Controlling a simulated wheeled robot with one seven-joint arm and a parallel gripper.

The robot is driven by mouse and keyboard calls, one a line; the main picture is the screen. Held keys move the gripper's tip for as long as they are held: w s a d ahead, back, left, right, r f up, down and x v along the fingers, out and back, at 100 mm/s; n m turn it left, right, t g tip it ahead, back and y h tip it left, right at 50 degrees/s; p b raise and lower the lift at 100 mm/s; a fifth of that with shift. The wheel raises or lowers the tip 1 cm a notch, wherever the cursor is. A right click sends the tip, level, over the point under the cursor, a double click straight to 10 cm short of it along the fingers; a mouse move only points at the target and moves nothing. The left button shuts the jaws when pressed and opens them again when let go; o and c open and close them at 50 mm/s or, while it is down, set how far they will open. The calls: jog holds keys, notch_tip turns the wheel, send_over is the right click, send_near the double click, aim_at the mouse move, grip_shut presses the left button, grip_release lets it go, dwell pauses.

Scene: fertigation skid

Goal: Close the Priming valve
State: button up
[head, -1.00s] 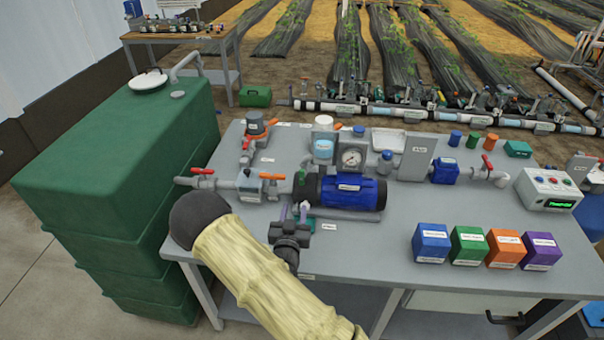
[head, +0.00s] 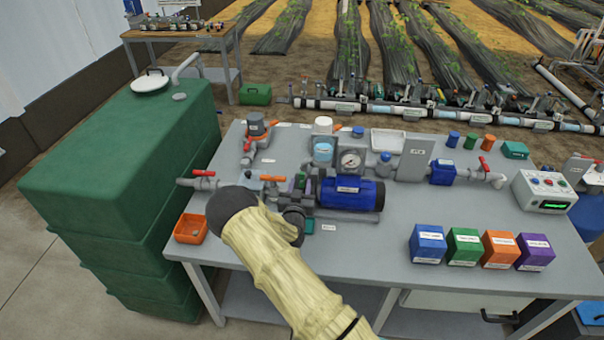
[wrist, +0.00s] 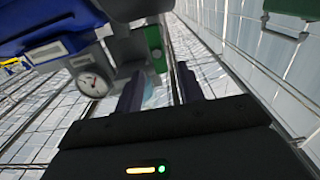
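Several valves stand on the grey skid bench, and their labels are too small to read, so I cannot tell which is the Priming valve. An orange-handled valve (head: 272,178) lies just left of the blue pump (head: 350,193). A red-handled valve (head: 203,173) is on the pipe by the green tank, and another red handle (head: 247,146) is farther back. My gripper (head: 308,188) is at the pump's left end, partly hidden by my arm. In the wrist view my gripper (wrist: 160,88) has its two fingers apart, with nothing held. The pump's pressure gauge (wrist: 92,82) is left of them.
The large green tank (head: 120,180) stands left of the bench. An orange tray (head: 190,229) is at the bench's front left corner. Blue, green, orange and purple boxes (head: 465,247) line the front right. A control box (head: 548,192) is at the right.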

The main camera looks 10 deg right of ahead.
aim_at(302, 177)
jog(key=p+x, duration=0.1)
jog(key=x, duration=0.4)
jog(key=shift+a, duration=0.1)
grip_shut()
